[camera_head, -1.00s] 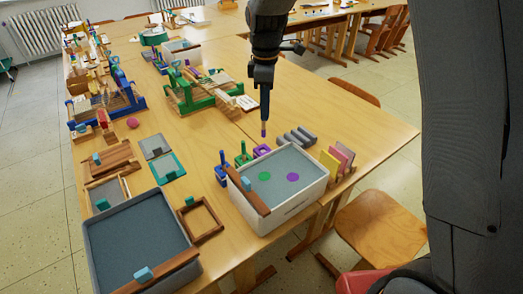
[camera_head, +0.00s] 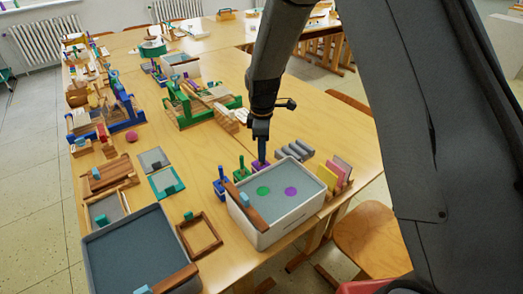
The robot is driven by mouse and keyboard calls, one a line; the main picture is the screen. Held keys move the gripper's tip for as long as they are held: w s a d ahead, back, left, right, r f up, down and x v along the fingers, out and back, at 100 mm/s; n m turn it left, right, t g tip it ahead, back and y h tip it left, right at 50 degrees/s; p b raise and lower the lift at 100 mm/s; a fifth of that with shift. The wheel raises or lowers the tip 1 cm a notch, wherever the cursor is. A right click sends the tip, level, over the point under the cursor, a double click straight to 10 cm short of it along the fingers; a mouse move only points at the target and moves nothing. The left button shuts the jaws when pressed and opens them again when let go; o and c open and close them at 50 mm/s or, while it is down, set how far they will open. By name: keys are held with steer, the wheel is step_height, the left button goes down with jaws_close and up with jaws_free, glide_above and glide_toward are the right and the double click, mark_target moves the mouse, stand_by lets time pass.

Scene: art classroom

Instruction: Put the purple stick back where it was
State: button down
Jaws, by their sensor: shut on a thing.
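My gripper (camera_head: 261,136) points straight down and is shut on the purple stick (camera_head: 262,151). Only a short length of the stick shows below the fingers. The stick's lower end is at the purple holder (camera_head: 260,166), behind the white box. I cannot tell how deep it sits in the holder, as the box rim hides the holder's lower part. To the left stand a green holder with a green stick (camera_head: 242,165) and a blue holder with a blue stick (camera_head: 221,178).
The white box (camera_head: 283,222), with a green and a purple disc on its grey surface, stands just in front. Grey ridged blocks (camera_head: 295,150) and coloured upright boards (camera_head: 334,176) are to the right. A green wooden loom (camera_head: 196,110) stands behind left.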

steer(key=c, duration=1.8)
jaws_free()
steer(key=shift+f, duration=0.1)
steer(key=shift+c, duration=0.2)
step_height(320, 180, up, 12)
steer(key=b, duration=0.3)
steer(key=s+d+f+m, duration=0.1)
steer(key=s+d+m, duration=0.7)
steer(key=s, duration=0.3)
steer(key=s+d+f+m, duration=0.2)
steer(key=s+d+m, duration=0.6)
steer(key=s, duration=0.3)
steer(key=shift+s+d+f+m+t, duration=0.25)
steer(key=shift+s+d+m+t, duration=0.05)
steer(key=shift+s, duration=0.1)
